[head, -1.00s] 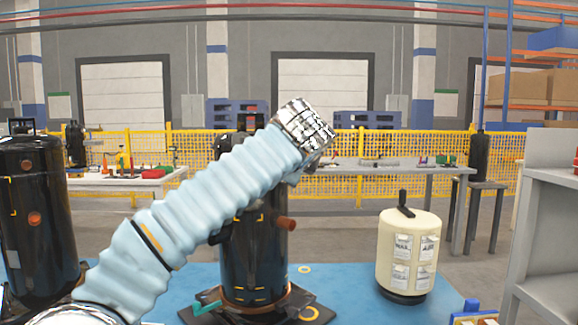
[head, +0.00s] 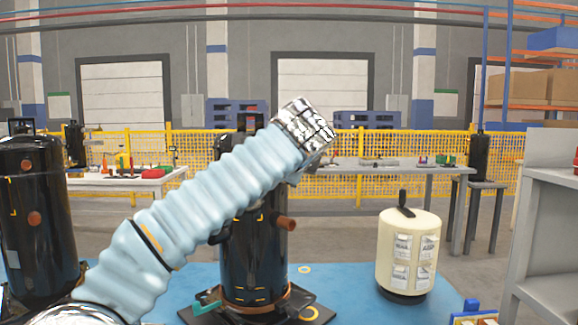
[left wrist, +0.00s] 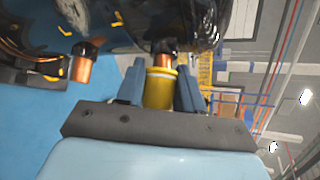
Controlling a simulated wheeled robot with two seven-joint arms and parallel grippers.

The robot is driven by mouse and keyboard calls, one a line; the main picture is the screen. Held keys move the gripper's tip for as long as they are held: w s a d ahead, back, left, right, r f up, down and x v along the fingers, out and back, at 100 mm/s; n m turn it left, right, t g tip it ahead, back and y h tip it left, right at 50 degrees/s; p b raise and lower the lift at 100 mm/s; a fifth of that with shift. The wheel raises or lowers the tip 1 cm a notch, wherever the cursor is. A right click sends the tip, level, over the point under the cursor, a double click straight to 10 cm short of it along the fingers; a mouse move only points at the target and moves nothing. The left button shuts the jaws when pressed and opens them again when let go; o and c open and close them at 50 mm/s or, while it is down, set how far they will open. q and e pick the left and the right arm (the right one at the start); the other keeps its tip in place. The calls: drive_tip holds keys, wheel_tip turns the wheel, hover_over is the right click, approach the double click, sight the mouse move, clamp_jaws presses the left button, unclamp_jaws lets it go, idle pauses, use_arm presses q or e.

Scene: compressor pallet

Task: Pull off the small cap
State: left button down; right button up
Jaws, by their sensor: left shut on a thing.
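The black compressor (head: 253,265) stands upright on the blue surface, partly hidden behind my left arm. A copper stub (head: 286,223) sticks out of its right side. In the left wrist view, the small yellow cap (left wrist: 160,87) sits between the two fingers of my left gripper (left wrist: 160,85), which is shut on it. A copper pipe end (left wrist: 163,61) shows just beyond the cap, against the dark compressor body; I cannot tell whether the cap is still on it. In the head view, the cap and my left fingers are hidden behind the arm. My right gripper is not in view.
Another black compressor (head: 32,225) stands at the left. A cream cylinder (head: 407,250) with labels stands to the right on the blue surface (head: 345,290). A grey shelf (head: 550,230) borders the far right. Worktables and a yellow fence (head: 375,185) lie behind.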

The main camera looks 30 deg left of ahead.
use_arm(q)
drive_tip(key=shift+s+d, duration=0.25)
drive_tip(key=shift+d, duration=0.7)
drive_tip(key=shift+s+d, duration=0.25)
drive_tip(key=shift+d, duration=0.75)
drive_tip(key=shift+s+d, duration=0.25)
drive_tip(key=shift+d, duration=0.7)
